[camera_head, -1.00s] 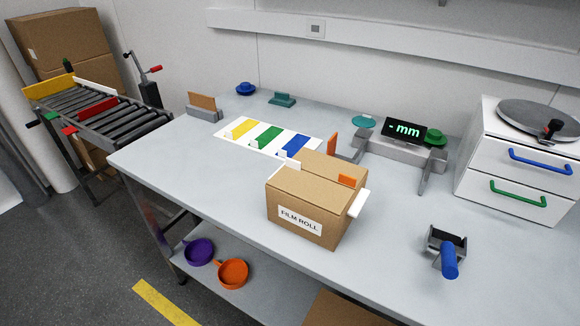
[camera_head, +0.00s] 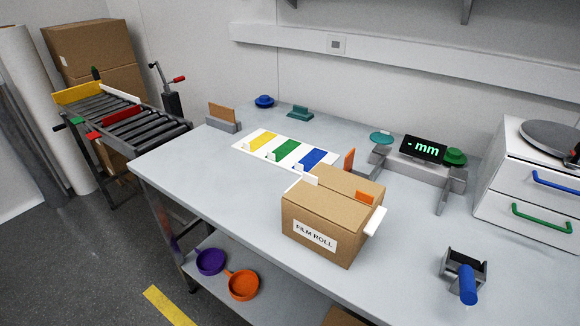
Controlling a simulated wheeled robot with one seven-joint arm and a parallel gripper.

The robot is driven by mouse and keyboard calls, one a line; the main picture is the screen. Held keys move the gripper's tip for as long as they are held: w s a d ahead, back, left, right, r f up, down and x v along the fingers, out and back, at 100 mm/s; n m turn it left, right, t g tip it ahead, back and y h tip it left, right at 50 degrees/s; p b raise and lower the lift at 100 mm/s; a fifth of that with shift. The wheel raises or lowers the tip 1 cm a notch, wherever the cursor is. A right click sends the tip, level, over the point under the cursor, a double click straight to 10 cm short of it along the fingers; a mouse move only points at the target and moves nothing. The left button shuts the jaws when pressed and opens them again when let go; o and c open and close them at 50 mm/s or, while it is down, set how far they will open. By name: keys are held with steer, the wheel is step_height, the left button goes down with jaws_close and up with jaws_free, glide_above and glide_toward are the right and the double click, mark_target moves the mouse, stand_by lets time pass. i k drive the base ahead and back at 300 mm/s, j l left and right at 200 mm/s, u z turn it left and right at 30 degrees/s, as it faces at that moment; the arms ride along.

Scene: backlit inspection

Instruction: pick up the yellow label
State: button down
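The yellow label (camera_head: 262,141) is a flat yellow patch at the left end of a white sheet (camera_head: 246,153) on the grey table. A small white tab stands at its near end. A green label (camera_head: 286,150) and a blue label (camera_head: 312,159) lie to its right on the same sheet. My gripper is not in view, so its distance from the label cannot be told.
A cardboard box marked FILM ROLL (camera_head: 325,212) stands in front of the sheet on the table (camera_head: 220,190). A grey holder with a brown card (camera_head: 222,117) is left of the sheet. A tape dispenser (camera_head: 464,275) and a drawer unit (camera_head: 530,180) are at right. The table's left front is clear.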

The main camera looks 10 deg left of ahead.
mark_target(263, 139)
steer(key=i+j+u, duration=0.1)
steer(key=u, duration=0.35)
steer(key=i+u, duration=0.15)
steer(key=u, duration=0.3)
